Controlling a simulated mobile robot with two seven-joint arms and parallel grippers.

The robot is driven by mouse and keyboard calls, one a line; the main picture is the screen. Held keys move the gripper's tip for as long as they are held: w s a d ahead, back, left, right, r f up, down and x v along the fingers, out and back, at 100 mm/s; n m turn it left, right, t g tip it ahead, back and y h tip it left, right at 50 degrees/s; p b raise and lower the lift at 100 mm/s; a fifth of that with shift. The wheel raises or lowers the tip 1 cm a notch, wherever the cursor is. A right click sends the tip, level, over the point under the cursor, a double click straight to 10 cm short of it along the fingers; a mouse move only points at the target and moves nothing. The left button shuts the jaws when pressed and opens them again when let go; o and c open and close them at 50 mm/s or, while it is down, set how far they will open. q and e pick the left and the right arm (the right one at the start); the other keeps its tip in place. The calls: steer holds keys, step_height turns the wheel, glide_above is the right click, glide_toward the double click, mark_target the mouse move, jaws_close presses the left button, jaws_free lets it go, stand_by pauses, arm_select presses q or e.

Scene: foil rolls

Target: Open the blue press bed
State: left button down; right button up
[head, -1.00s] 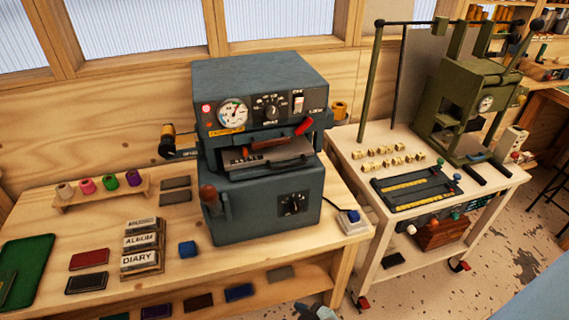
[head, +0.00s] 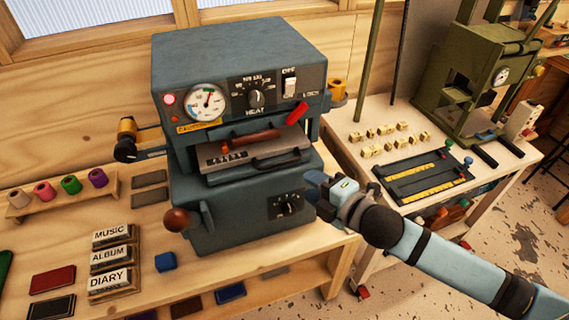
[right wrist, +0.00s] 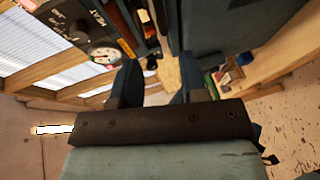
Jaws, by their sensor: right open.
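The blue-grey press (head: 235,75) stands on the wooden bench, with a gauge, a heat knob and a switch on its upper front. Its bed (head: 222,178) sits in the front opening, with a black handle (head: 277,160) along its front. A red-brown handle (head: 256,134) lies just above, and a red lever (head: 297,113) sticks out at the upper right. My right gripper (head: 318,188) is open and empty, in front of the press near its right side. In the right wrist view its fingers (right wrist: 155,85) stand apart, with the press beyond. My left gripper is out of view.
A round-knobbed lever (head: 177,219) projects at the press's lower left. Stamp blocks (head: 110,258), a blue block (head: 165,262) and foil rolls (head: 71,184) lie left on the bench. A pale table (head: 349,126) with a green press (head: 470,75) stands right.

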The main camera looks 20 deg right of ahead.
mark_target(279, 166)
steer(key=p+x, duration=0.1)
steer(key=x, duration=1)
steer(key=shift+d, duration=0.1)
jaws_close()
